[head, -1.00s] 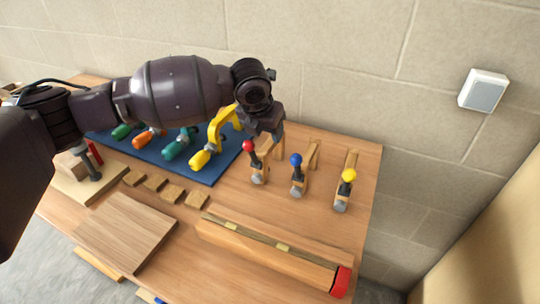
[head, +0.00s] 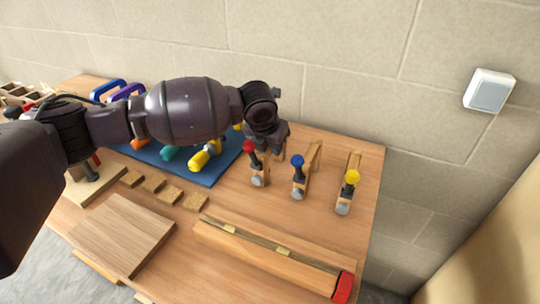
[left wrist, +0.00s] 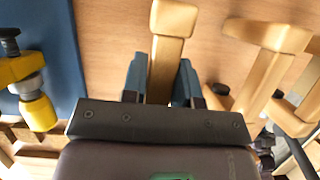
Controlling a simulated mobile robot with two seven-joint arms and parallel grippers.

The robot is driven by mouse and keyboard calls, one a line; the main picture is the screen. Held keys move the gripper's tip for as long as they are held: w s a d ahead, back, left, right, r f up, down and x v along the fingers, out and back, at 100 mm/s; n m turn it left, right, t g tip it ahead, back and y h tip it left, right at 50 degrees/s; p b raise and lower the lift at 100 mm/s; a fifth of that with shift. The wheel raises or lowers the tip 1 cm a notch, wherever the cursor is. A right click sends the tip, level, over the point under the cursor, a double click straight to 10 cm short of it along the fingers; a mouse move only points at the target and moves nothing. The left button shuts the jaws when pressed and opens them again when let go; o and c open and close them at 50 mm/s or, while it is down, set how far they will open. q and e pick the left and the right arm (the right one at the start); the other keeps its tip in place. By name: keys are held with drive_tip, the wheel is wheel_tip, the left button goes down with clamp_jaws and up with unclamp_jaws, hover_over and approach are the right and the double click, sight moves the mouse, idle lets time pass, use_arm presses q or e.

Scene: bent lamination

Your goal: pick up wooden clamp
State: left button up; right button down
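Three wooden clamps stand in a row at the right of the table. One has a red handle tip (head: 249,146), one a blue tip (head: 298,162) and one a yellow tip (head: 351,178). My left gripper (head: 276,152) is down at the back of the red-tipped clamp and hides part of its wooden bar. In the left wrist view my left gripper (left wrist: 164,82) has one finger on each side of a pale wooden bar (left wrist: 172,20). The fingers look open around it, with little gap; contact is hard to tell. My right gripper is not in view.
A blue mat (head: 222,170) with coloured clamps lies behind my left arm. Small wooden blocks (head: 170,191), a flat board (head: 122,236) and a long wooden form (head: 265,255) with a red end lie in front. Another clamp's bar (left wrist: 268,36) stands close right in the wrist view.

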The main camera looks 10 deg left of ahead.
use_arm(q)
drive_tip(key=c, duration=0.4)
drive_tip(key=shift+r, duration=0.15)
